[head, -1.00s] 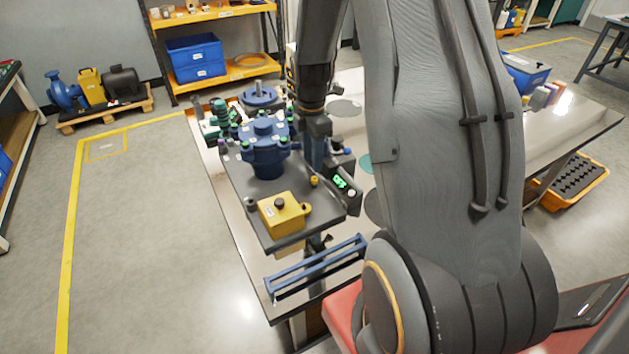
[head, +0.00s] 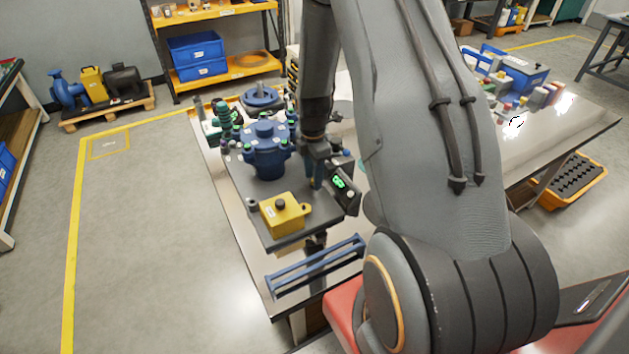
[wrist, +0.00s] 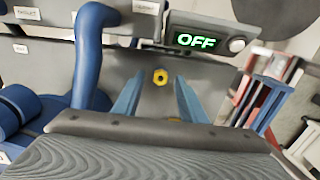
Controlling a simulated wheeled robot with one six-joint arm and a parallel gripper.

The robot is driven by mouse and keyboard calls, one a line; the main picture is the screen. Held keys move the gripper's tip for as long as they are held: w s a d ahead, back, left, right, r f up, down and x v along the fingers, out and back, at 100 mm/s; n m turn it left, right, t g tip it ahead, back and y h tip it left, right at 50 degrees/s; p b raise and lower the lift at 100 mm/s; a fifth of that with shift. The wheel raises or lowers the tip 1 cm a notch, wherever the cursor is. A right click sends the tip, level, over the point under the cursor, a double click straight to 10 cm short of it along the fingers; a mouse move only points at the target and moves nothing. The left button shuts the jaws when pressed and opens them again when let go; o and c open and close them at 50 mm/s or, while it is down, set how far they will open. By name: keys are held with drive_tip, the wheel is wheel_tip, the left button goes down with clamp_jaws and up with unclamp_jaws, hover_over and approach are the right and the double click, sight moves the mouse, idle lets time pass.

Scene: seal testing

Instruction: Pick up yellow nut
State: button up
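The yellow nut (wrist: 160,76) is a small ring with a dark hole in the wrist view, lying on the dark grey plate (wrist: 146,98). My gripper (wrist: 160,88) is open, its two blue fingers pointing towards the plate with the nut seen in the gap between their tips. No contact with the nut shows, and the remaining distance is hard to judge. In the head view my gripper (head: 318,178) is over the right side of the plate, beside the blue flanged body (head: 265,158), and the nut is hidden behind it.
A display box reading OFF (wrist: 203,40) stands close to the fingers. A blue pipe (wrist: 88,55) rises at their left. A yellow box with a black button (head: 285,214) sits at the plate's front. A blue rail frame (head: 315,268) lies before the plate.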

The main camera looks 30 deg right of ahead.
clamp_jaws()
drive_tip(key=shift+r, duration=0.1)
